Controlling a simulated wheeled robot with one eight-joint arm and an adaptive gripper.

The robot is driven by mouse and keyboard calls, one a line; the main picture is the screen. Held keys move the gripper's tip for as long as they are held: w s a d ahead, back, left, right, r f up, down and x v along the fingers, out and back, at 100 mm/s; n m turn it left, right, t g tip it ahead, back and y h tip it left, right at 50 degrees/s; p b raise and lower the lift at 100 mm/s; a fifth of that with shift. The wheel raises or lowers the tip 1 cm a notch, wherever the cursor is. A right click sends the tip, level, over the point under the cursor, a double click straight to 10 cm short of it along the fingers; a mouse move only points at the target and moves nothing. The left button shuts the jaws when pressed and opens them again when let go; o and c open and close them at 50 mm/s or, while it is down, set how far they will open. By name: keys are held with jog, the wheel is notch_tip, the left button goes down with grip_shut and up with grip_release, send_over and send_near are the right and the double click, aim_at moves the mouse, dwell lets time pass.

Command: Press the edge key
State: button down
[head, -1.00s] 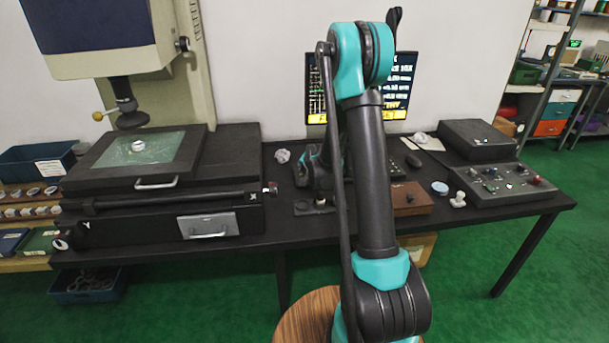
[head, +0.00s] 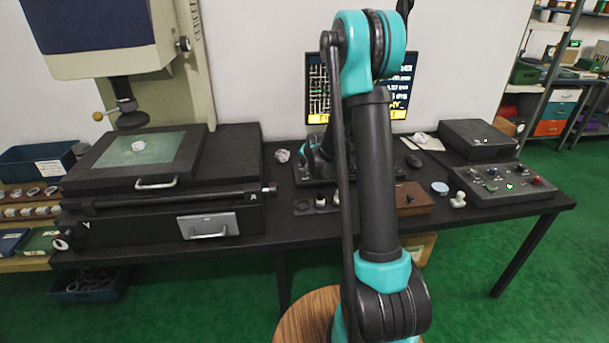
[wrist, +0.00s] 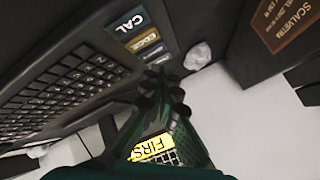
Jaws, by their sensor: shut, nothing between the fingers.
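The EDGE key (wrist: 143,42) is a small brownish key with yellow lettering in the wrist view. It sits in a row between the key marked CAL (wrist: 126,21) and a bluish key (wrist: 155,55). My gripper (wrist: 160,84) is shut and empty. Its dark fingertips show just below this row in the picture, close to the bluish key; I cannot tell whether they touch anything. In the head view my gripper (head: 318,165) is partly hidden behind my arm, low over the black keyboard, whose keys cannot be made out there.
A keyboard (wrist: 65,90) lies left of the keys in the wrist view. A crumpled pale lump (head: 283,156) lies near it on the dark table. The monitor (head: 402,95) stands behind. A measuring machine (head: 225,165) fills the left; a brown box (head: 412,199) is right of my arm.

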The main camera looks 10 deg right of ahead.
jog(key=shift+r, duration=1.4)
jog(key=shift+s+r, duration=0.1)
jog(key=shift+s, duration=0.15)
jog(key=s+d+n+g, duration=0.1)
jog(key=s+n, duration=0.1)
jog(key=s, duration=1.1)
jog(key=s+d+n+g, duration=0.1)
jog(key=s+n+g, duration=0.1)
jog(key=s, duration=1.2)
jog(key=s+d+f+n+g+h, duration=0.1)
jog(key=s+d+n+g, duration=0.1)
jog(key=s, duration=1.1)
jog(key=shift+s+n, duration=0.2)
jog(key=shift+n, duration=0.7)
